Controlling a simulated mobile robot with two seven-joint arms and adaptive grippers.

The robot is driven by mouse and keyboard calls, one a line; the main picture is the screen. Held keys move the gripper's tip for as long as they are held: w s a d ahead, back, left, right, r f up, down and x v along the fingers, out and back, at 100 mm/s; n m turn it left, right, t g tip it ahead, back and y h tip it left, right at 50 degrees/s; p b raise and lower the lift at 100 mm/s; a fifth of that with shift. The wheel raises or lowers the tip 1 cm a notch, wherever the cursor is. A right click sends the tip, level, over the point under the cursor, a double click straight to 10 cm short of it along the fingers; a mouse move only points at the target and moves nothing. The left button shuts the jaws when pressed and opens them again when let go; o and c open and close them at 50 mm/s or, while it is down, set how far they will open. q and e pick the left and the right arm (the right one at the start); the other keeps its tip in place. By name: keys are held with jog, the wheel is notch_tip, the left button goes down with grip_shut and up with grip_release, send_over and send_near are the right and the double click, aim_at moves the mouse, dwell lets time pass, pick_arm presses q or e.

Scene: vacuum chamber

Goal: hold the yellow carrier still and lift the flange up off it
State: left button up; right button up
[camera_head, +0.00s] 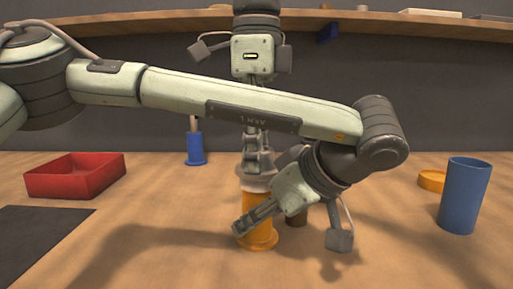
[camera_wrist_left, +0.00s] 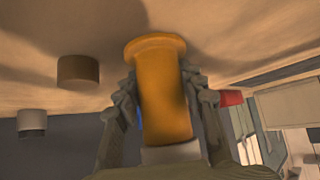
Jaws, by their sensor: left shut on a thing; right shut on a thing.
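The yellow carrier (camera_head: 262,236) stands upright on the table, its wide base down. My left gripper (camera_head: 243,226) is shut on its body from the side; the left wrist view shows the carrier (camera_wrist_left: 164,95) upside down between the two fingers (camera_wrist_left: 165,100). The pale grey flange (camera_head: 256,182) is at the carrier's top; I see no clear gap between them. A pale part of the flange (camera_wrist_left: 171,153) also shows in the left wrist view. My right gripper (camera_head: 257,168) comes straight down from above and is shut on the flange. My left wrist hides part of the carrier.
A brown cylinder (camera_head: 296,217) stands close behind the carrier. A red tray (camera_head: 75,182) and dark mat (camera_head: 38,232) lie left, a blue stand (camera_head: 195,148) behind. A blue cup (camera_head: 464,196) and yellow dish (camera_head: 431,181) are right. A shelf (camera_head: 420,28) runs along the back.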

jog(key=shift+f, duration=0.1)
jog(key=c, duration=0.4)
jog(key=shift+r, duration=4.2)
jog(key=shift+c, duration=0.2)
pick_arm(q)
jog(key=o, duration=1.2)
